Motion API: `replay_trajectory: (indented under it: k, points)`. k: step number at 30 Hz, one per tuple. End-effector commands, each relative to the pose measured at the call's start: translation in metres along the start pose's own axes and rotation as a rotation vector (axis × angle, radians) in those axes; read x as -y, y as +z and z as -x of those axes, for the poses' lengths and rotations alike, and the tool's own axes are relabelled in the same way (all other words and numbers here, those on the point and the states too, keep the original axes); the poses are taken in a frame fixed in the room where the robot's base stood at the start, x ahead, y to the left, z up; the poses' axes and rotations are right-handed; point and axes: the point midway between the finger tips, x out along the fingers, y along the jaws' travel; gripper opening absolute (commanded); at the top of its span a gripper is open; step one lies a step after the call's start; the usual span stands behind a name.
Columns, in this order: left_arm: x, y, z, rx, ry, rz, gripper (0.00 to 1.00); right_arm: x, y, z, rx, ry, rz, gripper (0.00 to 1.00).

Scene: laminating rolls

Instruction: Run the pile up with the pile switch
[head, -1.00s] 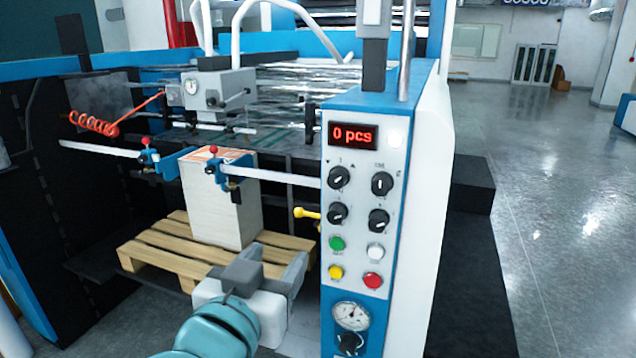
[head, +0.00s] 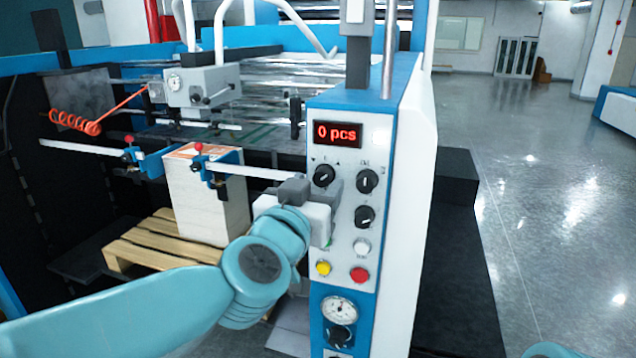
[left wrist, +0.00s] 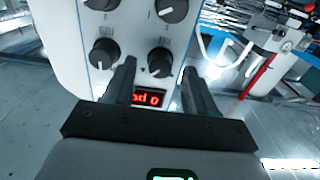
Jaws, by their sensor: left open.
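The control panel (head: 345,262) faces me with several black rotary knobs. The upper left knob (head: 323,175), with small arrow marks above it, looks like the pile switch; its label is too small to read. In the left wrist view, upside down, this knob (left wrist: 159,62) appears ahead of the fingers, nearer the right one. My left gripper (head: 313,192) is open and empty in front of the panel, just below that knob, hiding the knob under it. The pile (head: 208,200), a tall pale paper stack, stands on a wooden pallet (head: 135,247). My right gripper is out of view.
A red display (head: 337,134) above the knobs reads 0 pcs. White, yellow (head: 323,268) and red (head: 359,275) buttons and a gauge (head: 339,310) sit below the knobs. A blue-clamped rail crosses in front of the pile top. Open floor lies at right.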

Motion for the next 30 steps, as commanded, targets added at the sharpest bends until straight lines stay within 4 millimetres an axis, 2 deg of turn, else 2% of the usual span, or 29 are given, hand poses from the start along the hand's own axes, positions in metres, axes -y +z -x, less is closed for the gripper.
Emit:
replay_trajectory:
  k: [5, 13, 14, 18, 19, 30]
  points:
    - [0.000, 0.000, -0.015, 0.001, 0.000, 0.000, 0.56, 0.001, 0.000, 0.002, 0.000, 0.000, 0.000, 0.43]
    - [0.000, 0.000, -0.016, 0.000, 0.000, 0.001, 0.56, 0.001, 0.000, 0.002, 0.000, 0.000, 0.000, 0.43]
    - [0.000, 0.000, -0.016, 0.000, 0.000, 0.001, 0.53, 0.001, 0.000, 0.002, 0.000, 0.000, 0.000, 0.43]
    - [0.000, 0.000, -0.016, 0.000, 0.000, 0.000, 0.07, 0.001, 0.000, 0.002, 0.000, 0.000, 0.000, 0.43]
    - [0.000, 0.000, -0.016, 0.000, 0.000, 0.000, 0.00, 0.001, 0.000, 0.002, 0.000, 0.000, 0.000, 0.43]
    - [0.000, 0.000, -0.016, -0.001, 0.000, 0.054, 0.00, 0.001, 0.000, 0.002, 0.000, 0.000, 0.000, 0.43]
